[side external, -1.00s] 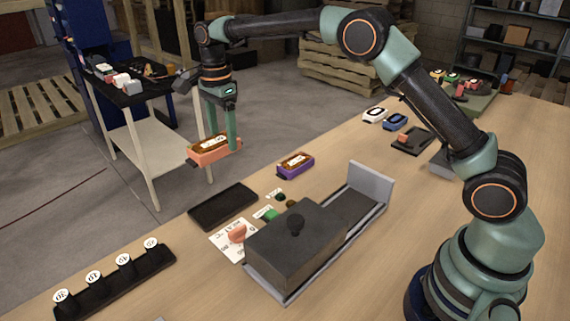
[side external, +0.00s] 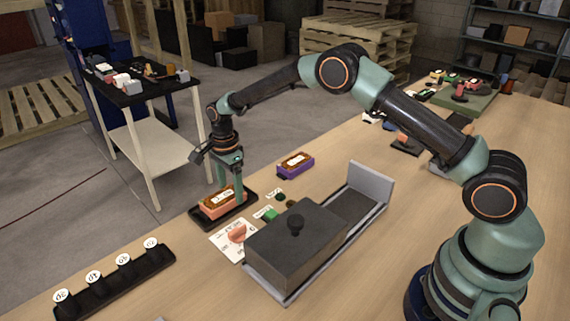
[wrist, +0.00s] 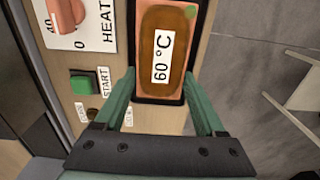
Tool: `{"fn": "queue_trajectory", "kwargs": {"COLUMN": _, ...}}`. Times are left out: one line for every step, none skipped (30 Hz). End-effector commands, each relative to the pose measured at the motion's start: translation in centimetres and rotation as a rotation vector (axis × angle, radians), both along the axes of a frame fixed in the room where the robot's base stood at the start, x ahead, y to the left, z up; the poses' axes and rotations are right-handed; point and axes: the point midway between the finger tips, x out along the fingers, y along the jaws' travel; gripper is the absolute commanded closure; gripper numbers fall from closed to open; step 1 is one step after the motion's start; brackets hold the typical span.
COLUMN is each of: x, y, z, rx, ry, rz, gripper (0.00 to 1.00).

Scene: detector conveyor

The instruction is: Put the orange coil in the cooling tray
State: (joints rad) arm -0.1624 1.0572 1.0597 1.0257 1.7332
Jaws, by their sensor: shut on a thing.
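The orange coil (side external: 220,203) is a flat block with a brown top and a white label, which reads 60 °C in the wrist view (wrist: 162,20). My gripper (side external: 230,193) is shut on it, with one green finger at each side. The coil is level and within the outline of the black cooling tray (side external: 246,204). I cannot tell whether it touches the tray floor. In the wrist view the tray's dark edge (wrist: 206,18) shows around the coil, and the coil's near end is between my fingers.
A purple coil (side external: 295,165) lies beyond the tray. A grey heater box (side external: 295,245) with a knob stands to the right. Its panel has a dial (side external: 236,233) and a green start button (side external: 269,213). A black rack (side external: 115,280) with numbered discs is at the front left.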

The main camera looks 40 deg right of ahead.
Motion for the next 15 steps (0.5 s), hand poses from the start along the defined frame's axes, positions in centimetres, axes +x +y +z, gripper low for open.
{"fn": "queue_trajectory", "kwargs": {"x": 0.05, "y": 0.01, "z": -0.25, "rx": 0.000, "ry": -0.001, "rz": 0.000, "gripper": 1.00}}
{"fn": "queue_trajectory", "kwargs": {"x": 0.06, "y": 0.01, "z": -0.28, "rx": 0.000, "ry": -0.002, "rz": 0.000, "gripper": 1.00}}
{"fn": "queue_trajectory", "kwargs": {"x": 0.07, "y": 0.01, "z": -0.25, "rx": 0.000, "ry": -0.003, "rz": 0.000, "gripper": 1.00}}
{"fn": "queue_trajectory", "kwargs": {"x": 0.08, "y": 0.02, "z": -0.22, "rx": 0.000, "ry": -0.003, "rz": 0.000, "gripper": 1.00}}
{"fn": "queue_trajectory", "kwargs": {"x": 0.08, "y": 0.02, "z": -0.21, "rx": 0.000, "ry": -0.003, "rz": 0.000, "gripper": 1.00}}
{"fn": "queue_trajectory", "kwargs": {"x": 0.08, "y": 0.02, "z": -0.20, "rx": 0.000, "ry": -0.003, "rz": 0.000, "gripper": 1.00}}
{"fn": "queue_trajectory", "kwargs": {"x": 0.08, "y": 0.02, "z": -0.20, "rx": 0.000, "ry": -0.003, "rz": 0.000, "gripper": 1.00}}
{"fn": "queue_trajectory", "kwargs": {"x": 0.08, "y": 0.02, "z": -0.21, "rx": 0.000, "ry": -0.003, "rz": 0.000, "gripper": 1.00}}
{"fn": "queue_trajectory", "kwargs": {"x": 0.07, "y": 0.01, "z": -0.28, "rx": 0.000, "ry": -0.002, "rz": 0.000, "gripper": 1.00}}
{"fn": "queue_trajectory", "kwargs": {"x": 0.07, "y": 0.01, "z": -0.36, "rx": 0.000, "ry": -0.002, "rz": 0.000, "gripper": 1.00}}
{"fn": "queue_trajectory", "kwargs": {"x": 0.07, "y": 0.01, "z": -0.45, "rx": 0.000, "ry": -0.002, "rz": 0.000, "gripper": 1.00}}
{"fn": "queue_trajectory", "kwargs": {"x": 0.07, "y": 0.01, "z": -0.56, "rx": 0.000, "ry": -0.002, "rz": 0.000, "gripper": 1.00}}
{"fn": "queue_trajectory", "kwargs": {"x": 0.04, "y": 0.01, "z": -0.56, "rx": 0.000, "ry": -0.001, "rz": 0.000, "gripper": 0.17}}
{"fn": "queue_trajectory", "kwargs": {"x": 0.04, "y": 0.01, "z": -0.55, "rx": 0.000, "ry": -0.001, "rz": 0.000, "gripper": 0.05}}
{"fn": "queue_trajectory", "kwargs": {"x": 0.04, "y": 0.01, "z": -0.55, "rx": 0.000, "ry": -0.001, "rz": 0.000, "gripper": 0.00}}
